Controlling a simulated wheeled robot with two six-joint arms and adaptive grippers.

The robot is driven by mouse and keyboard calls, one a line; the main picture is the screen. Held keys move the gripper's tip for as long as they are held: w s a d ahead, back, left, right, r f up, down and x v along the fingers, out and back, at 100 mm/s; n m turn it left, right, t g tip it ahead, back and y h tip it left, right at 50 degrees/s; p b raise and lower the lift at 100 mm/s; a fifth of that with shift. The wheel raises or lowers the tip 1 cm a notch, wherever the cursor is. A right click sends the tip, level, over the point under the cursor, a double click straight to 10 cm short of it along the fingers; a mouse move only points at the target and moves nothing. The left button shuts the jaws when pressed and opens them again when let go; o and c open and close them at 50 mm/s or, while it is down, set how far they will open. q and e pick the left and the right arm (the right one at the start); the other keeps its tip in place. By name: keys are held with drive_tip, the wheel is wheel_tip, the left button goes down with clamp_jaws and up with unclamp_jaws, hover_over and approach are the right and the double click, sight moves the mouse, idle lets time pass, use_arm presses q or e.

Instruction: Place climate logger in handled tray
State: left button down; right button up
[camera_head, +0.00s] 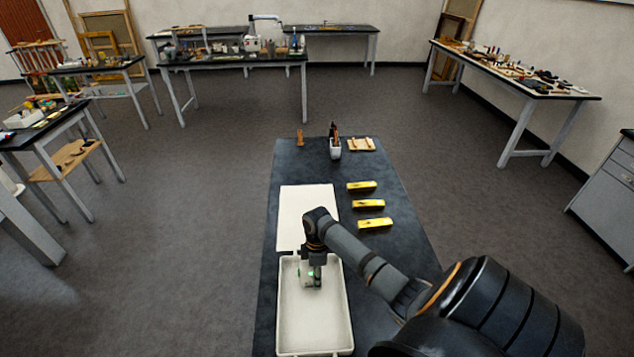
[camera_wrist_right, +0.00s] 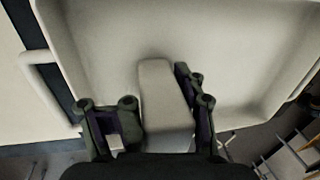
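The climate logger appears as a small pale block with a green light (camera_head: 306,273). It also shows in the wrist view (camera_wrist_right: 163,90) as a plain off-white block between the two fingers. The handled tray (camera_head: 347,330) is a white, shallow, rectangular tray at the near end of the dark table; its floor and a side handle show in the wrist view (camera_wrist_right: 48,88). My right gripper (camera_head: 312,284) points down inside the tray's outline, towards its far end, with its fingers against the logger's sides. Whether the logger touches the tray floor is unclear. My left gripper is out of view.
A flat white board (camera_head: 300,212) lies just beyond the tray. Several yellow bars (camera_head: 368,204) lie to its right. A pen cup (camera_head: 335,149) and a small wooden rack (camera_head: 361,144) stand at the table's far end. Other benches are well away.

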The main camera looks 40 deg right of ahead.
drive_tip(key=o, duration=0.8)
wheel_tip(320, 180, up, 12)
drive_tip(key=w+d+b, duration=0.1)
drive_tip(key=b, duration=0.2)
drive_tip(key=shift+w+d, duration=0.25)
drive_tip(key=shift+d, duration=0.05)
drive_tip(key=shift+f, duration=0.15)
